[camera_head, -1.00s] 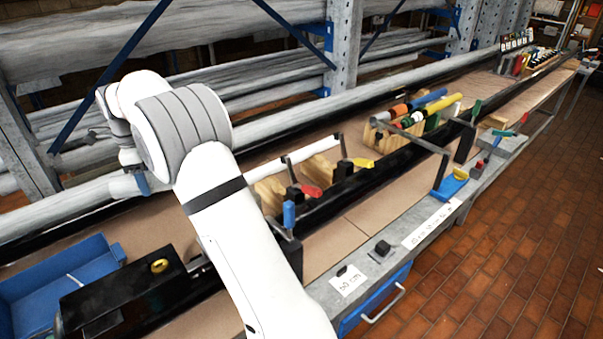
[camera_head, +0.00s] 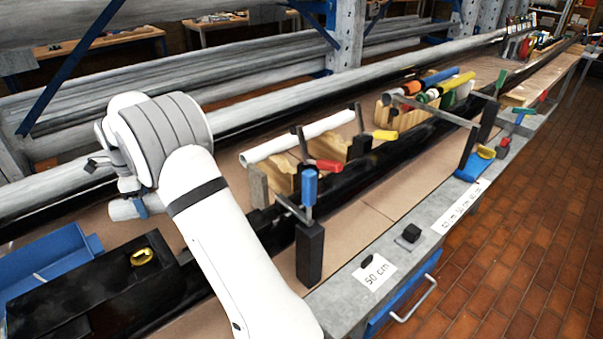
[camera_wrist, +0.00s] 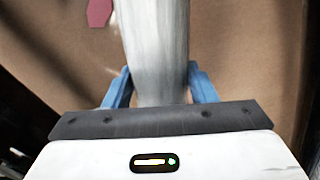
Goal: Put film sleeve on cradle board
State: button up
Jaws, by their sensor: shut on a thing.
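My gripper (camera_wrist: 160,88) has blue fingers closed on both sides of a pale grey-white tube (camera_wrist: 155,40), which looks like the film sleeve. In the head view a short white end of the tube (camera_head: 124,209) shows beside a blue finger, left of my arm. The tube is above the bench; its height is hard to judge. A brown board surface (camera_head: 385,190) covers the bench top. I cannot tell for sure which part is the cradle board. My arm hides part of the bench.
Clamps with a blue handle (camera_head: 309,187) and a red handle (camera_head: 325,166) stand by the black mast (camera_head: 355,180). Coloured rolls (camera_head: 440,85) lie in a farther wooden rack. A blue tray (camera_head: 50,258) is at left. The board right of the mast is partly clear.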

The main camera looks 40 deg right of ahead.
jog(key=shift+f+p, duration=0.35)
jog(key=shift+f, duration=4.8)
jog(key=o, duration=1)
jog(key=shift+f, duration=0.1)
jog(key=shift+c, duration=0.2)
notch_tip(320, 180, up, 12)
jog(key=shift+r, duration=0.1)
